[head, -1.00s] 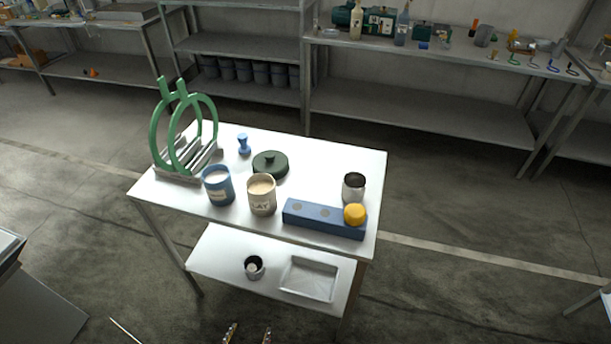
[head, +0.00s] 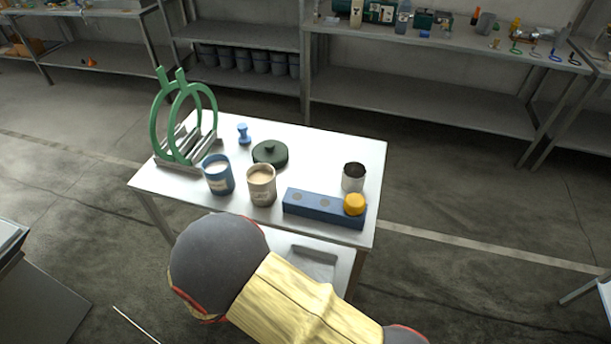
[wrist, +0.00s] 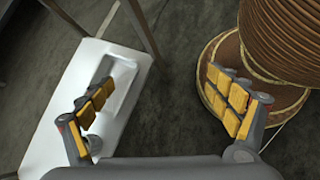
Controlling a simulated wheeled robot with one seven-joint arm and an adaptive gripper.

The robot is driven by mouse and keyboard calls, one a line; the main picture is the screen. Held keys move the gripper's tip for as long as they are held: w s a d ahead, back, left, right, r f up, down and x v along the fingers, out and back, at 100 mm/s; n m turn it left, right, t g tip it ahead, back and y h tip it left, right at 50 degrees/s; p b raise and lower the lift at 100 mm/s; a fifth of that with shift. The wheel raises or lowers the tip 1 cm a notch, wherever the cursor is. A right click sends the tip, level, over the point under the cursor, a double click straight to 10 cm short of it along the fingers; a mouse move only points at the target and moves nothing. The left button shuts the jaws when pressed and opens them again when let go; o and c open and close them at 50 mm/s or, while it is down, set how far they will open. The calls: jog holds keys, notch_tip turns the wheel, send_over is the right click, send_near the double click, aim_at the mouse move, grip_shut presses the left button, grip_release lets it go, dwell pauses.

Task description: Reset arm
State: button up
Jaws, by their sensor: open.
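My gripper (wrist: 162,110) is open in the wrist view, with yellow-padded fingers spread apart and nothing between them. Behind the left finger is the white lower shelf (wrist: 52,120) with a shallow tray (wrist: 122,72). My arm covers the lower middle of the head view and hides my gripper there. On the white table (head: 330,150) stand a blue cup (head: 218,175), a beige cup (head: 261,186), a blue block (head: 308,204) with a yellow knob (head: 354,204), and a metal cup (head: 353,176).
A green double-ring rack (head: 184,120), a small blue piece (head: 243,133) and a dark green lid (head: 270,152) also stand on the table. A large ribbed brown reel (wrist: 285,45) is beside my right finger. Shelving (head: 420,95) lines the back wall.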

jog(key=s+d+r+m+t+y, duration=0.1)
jog(key=d+r+m, duration=0.5)
jog(key=r, duration=0.8)
jog(key=s+d+r+m+t+y+p, duration=0.1)
jog(key=d+r+m+y, duration=0.3)
jog(key=d+r, duration=0.6)
jog(key=s+d+r+m+y+p, duration=0.1)
jog(key=d+r+m, duration=0.7)
jog(key=r, duration=1)
jog(key=shift+s+d+r+m+t+y, duration=0.2)
jog(key=shift+s+r+m+t+y, duration=0.25)
jog(key=shift+y, duration=0.75)
